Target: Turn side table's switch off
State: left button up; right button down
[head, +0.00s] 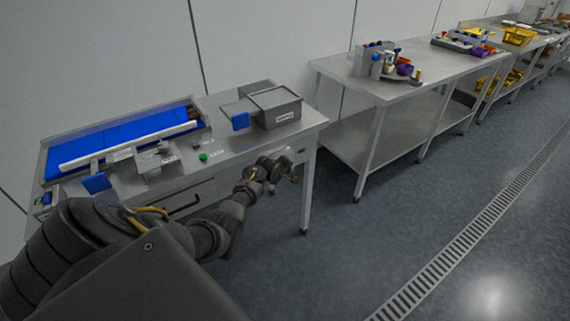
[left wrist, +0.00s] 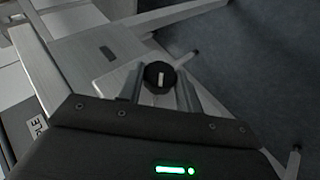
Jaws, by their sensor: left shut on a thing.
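The side table (head: 232,148) is a metal table at the left of the head view. Its switch (left wrist: 159,76) is a round black knob with a white pointer mark, on a light panel at the table's front. The mark stands nearly upright in the left wrist view. My left gripper (head: 284,170) is at the front right of the table, with its fingers on both sides of the knob in the left wrist view (left wrist: 160,84), shut on it. In the head view the gripper hides the knob. My right gripper is in neither view.
A blue conveyor belt (head: 115,133), a green button (head: 203,157) and a grey lidded bin (head: 276,106) are on the side table. A second metal table (head: 400,88) with small items stands to the right. The floor (head: 380,235) in front is clear.

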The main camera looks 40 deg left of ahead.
pick_arm(q)
jog(key=shift+w+r+g+p, duration=0.2)
jog(key=shift+g+p, duration=0.1)
jog(key=shift+g, duration=0.5)
jog(key=shift+d+f+m+g+y, duration=0.15)
jog(key=shift+m+g+y, duration=0.25)
jog(key=shift+g, duration=0.5)
jog(key=shift+w+g+b, duration=0.1)
jog(key=shift+g+b, duration=0.2)
jog(key=shift+b, duration=0.25)
jog(key=g+b, duration=0.2)
jog(key=b, duration=0.1)
jog(key=shift+w+f+m+g+y, duration=0.1)
jog(key=shift+m+g+y, duration=0.2)
jog(key=shift+y, duration=0.1)
jog(key=shift+r+g+b, duration=0.2)
jog(key=shift+g+b, duration=0.4)
jog(key=shift+b, duration=0.55)
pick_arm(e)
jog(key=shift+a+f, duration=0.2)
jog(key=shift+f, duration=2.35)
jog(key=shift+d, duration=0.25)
pick_arm(q)
jog(key=o, duration=1)
